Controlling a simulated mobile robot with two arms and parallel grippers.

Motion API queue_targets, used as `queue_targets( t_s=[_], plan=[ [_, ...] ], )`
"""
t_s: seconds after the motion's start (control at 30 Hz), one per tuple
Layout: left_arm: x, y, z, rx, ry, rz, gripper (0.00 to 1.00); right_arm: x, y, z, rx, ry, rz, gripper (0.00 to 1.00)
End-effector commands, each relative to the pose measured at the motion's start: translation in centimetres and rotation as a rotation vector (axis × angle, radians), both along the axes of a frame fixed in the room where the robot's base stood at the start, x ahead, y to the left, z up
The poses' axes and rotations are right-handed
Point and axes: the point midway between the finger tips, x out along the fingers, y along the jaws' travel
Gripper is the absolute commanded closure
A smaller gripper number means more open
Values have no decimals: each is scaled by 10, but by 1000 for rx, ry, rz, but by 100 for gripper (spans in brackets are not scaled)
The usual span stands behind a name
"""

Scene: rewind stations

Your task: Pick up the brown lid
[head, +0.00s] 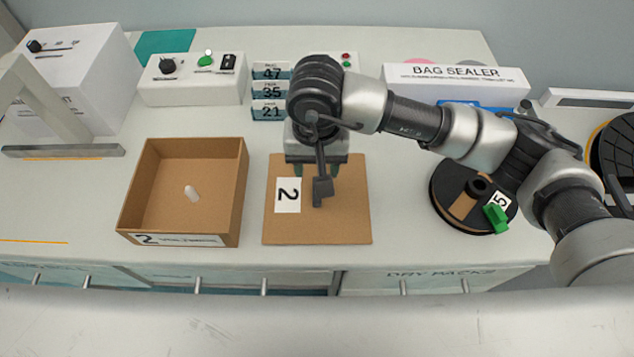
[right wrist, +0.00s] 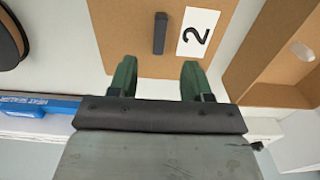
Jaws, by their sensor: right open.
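The brown lid (head: 346,218) is a flat square with a white label marked 2, lying on the counter right of the open brown box. It also shows in the right wrist view (right wrist: 130,38), with a short dark bar handle (right wrist: 160,33) standing on it beside the label. My right gripper (head: 317,170) is over the far part of the lid. Its two green fingers (right wrist: 157,75) are apart with nothing between them, and the handle appears ahead of them. My left gripper is not in view.
The open brown box (head: 130,190), also labelled 2, holds a small white object (head: 190,193). A black reel (head: 440,205) with a green clip (head: 496,218) sits to the right. A switch box (head: 192,92), number signs (head: 268,92) and bag sealer (head: 455,78) stand behind.

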Motion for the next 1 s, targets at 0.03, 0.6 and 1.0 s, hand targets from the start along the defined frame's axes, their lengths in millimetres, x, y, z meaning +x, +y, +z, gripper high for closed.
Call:
queue_targets(
  t_s=[0.03,0.6,1.0],
  plan=[
    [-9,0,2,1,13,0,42,-1,-1,-8,-2,6,-1,51],
    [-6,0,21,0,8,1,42,4,0,-75,2,4,-2,51],
    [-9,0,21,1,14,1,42,4,0,-84,3,0,0,62]
  ],
)
